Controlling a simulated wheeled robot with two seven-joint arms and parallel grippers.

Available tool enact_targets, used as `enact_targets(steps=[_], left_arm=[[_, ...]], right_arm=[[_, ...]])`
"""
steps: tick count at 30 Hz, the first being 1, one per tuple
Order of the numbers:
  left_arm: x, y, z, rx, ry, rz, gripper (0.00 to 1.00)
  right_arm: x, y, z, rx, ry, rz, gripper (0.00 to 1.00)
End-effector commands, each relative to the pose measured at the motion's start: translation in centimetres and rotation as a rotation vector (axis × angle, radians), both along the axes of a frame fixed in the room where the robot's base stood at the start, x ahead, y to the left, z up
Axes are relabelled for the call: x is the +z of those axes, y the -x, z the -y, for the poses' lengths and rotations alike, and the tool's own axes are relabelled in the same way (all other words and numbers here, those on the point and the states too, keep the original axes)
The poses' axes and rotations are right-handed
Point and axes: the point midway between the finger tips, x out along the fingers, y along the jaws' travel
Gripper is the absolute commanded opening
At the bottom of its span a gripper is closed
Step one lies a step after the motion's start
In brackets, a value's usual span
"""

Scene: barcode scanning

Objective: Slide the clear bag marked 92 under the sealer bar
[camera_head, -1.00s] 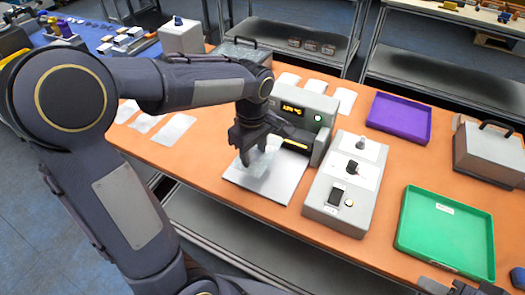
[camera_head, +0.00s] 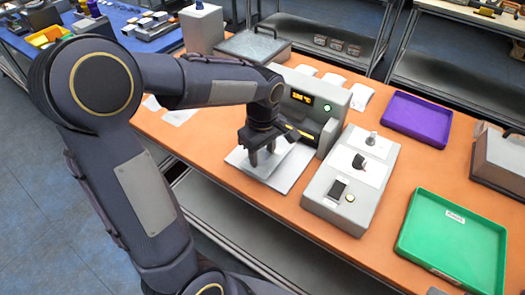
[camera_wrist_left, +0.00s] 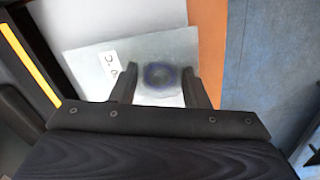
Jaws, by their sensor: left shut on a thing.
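The sealer (camera_head: 333,97) is a grey machine with a lit amber display and a green button. Its bar edge with a yellow strip shows in the left wrist view (camera_wrist_left: 28,58). A pale plate (camera_head: 236,158) lies in front of it. My left gripper (camera_head: 263,160) is low over this plate, shut on a clear bag (camera_wrist_left: 190,55). In the left wrist view the bag lies flat between and beyond the fingers, with a dark purplish ring-shaped thing in it and a white label (camera_wrist_left: 110,65) only partly readable. I cannot tell whether its edge is under the bar. My right gripper is out of view.
A grey box (camera_head: 330,205) with a phone-like device on top stands right of the sealer. A green tray (camera_head: 455,213) and a purple tray (camera_head: 417,118) lie further right. White sheets (camera_head: 180,116) lie left of the sealer. The table's front edge is close.

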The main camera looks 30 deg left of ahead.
Motion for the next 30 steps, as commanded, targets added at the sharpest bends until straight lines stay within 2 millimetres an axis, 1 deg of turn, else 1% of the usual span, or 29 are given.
enact_targets(steps=[1, 6, 7, 8, 21, 30], left_arm=[[-0.8, 0.0, 0.0, 0.0, 0.0, 0.0, 0.18], [-2.1, 0.0, 0.0, 0.0, 0.0, 0.001, 0.18], [-1.7, -0.4, 0.1, 0.0, 0.0, 0.001, 0.18], [-1.6, -0.6, 0.1, 0.0, 0.0, 0.0, 0.18], [-1.8, -4.2, 0.4, 0.0, 0.0, 0.0, 0.18], [-1.9, -5.8, 0.5, 0.0, 0.0, 0.0, 0.18]], right_arm=[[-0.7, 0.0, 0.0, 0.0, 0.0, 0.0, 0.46], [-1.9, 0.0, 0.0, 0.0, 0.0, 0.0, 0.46], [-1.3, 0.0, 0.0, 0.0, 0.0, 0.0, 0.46], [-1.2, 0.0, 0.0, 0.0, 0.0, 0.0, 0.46], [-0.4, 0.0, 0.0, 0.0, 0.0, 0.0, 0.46], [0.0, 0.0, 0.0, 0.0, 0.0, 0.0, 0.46]])
